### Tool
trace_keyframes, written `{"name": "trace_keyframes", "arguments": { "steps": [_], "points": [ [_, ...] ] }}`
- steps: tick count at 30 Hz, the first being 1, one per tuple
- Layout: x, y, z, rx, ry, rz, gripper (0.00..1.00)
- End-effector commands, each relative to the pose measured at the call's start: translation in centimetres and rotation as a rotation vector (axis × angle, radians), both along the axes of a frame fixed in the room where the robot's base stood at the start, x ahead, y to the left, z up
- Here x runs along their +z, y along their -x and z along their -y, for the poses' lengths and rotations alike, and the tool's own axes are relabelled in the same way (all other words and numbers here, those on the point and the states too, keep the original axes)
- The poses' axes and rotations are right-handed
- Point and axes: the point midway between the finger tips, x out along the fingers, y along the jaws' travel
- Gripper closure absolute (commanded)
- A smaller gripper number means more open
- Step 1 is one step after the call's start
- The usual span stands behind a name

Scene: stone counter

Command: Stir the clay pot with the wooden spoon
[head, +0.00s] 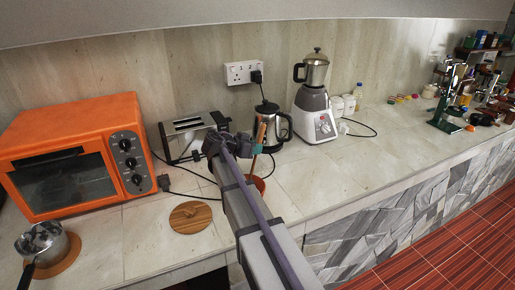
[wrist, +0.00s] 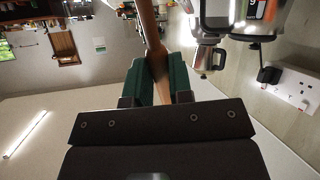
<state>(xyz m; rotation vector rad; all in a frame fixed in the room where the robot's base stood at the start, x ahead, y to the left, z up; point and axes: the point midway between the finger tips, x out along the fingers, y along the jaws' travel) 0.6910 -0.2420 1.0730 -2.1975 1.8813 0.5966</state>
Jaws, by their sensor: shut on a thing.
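The wooden spoon (head: 261,133) stands nearly upright in my gripper (head: 254,147). In the wrist view the green fingers of my gripper (wrist: 160,78) are shut on the spoon's handle (wrist: 149,28). The clay pot (head: 258,184) is reddish brown and mostly hidden behind my arm; only part of its rim and side shows, just below the gripper. The spoon's lower end runs down toward the pot. I cannot tell whether it touches the inside of the pot.
An orange oven (head: 75,155), a saucepan (head: 42,243), a toaster (head: 188,135), a kettle (head: 272,125) and a blender (head: 315,100) stand around.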

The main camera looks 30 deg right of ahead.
Motion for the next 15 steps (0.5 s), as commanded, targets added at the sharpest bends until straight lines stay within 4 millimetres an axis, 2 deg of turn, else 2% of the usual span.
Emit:
{"name": "trace_keyframes", "arguments": {
  "steps": [8,15],
  "points": [
    [0.3,0.0,0.1,0.0,0.0,0.0,1.0],
    [2.9,-0.5,1.0,0.0,0.0,0.0,1.0]
  ]
}}
